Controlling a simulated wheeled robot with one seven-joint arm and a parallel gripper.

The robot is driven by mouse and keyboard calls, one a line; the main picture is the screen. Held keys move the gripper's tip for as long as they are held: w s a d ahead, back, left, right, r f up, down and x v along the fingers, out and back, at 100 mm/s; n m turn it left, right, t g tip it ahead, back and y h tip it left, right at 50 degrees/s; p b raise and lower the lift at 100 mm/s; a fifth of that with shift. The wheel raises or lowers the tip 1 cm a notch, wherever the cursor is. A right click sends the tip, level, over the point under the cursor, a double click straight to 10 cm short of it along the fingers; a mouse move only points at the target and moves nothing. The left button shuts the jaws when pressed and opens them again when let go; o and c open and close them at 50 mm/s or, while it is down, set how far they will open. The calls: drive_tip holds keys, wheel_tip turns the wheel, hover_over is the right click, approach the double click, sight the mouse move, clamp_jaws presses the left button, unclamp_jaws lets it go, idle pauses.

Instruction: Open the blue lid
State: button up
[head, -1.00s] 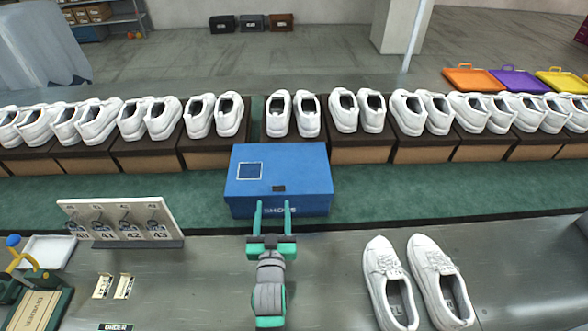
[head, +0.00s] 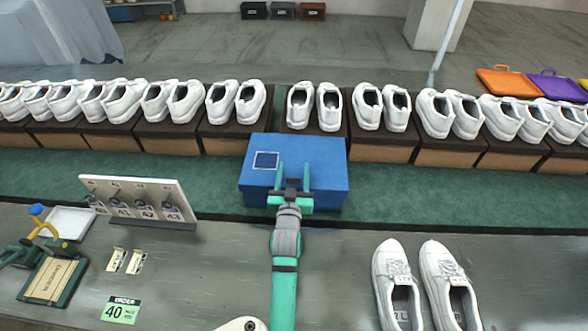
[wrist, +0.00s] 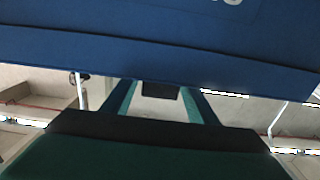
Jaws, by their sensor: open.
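The blue lid (head: 322,155) tops a closed blue shoe box on the green strip, with a square label on its far left. My gripper (head: 293,174) is open at the box's near side, its two green fingers overlapping the near part of the lid in the head view. A small dark tab at the lid's near edge is mostly hidden by my gripper. In the wrist view the blue box (wrist: 150,55) fills the top, with partial white lettering, and my two fingers (wrist: 161,100) stand apart below it. I cannot tell whether they touch the lid.
White shoes on brown boxes (head: 210,138) line the strip behind the blue box. A white pair of shoes (head: 425,285) sits on the grey bench at the right. A number rack (head: 140,205) and an order card (head: 121,310) are at the left.

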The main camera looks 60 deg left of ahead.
drive_tip(key=shift+w+a, duration=0.3)
drive_tip(key=shift+a, duration=0.05)
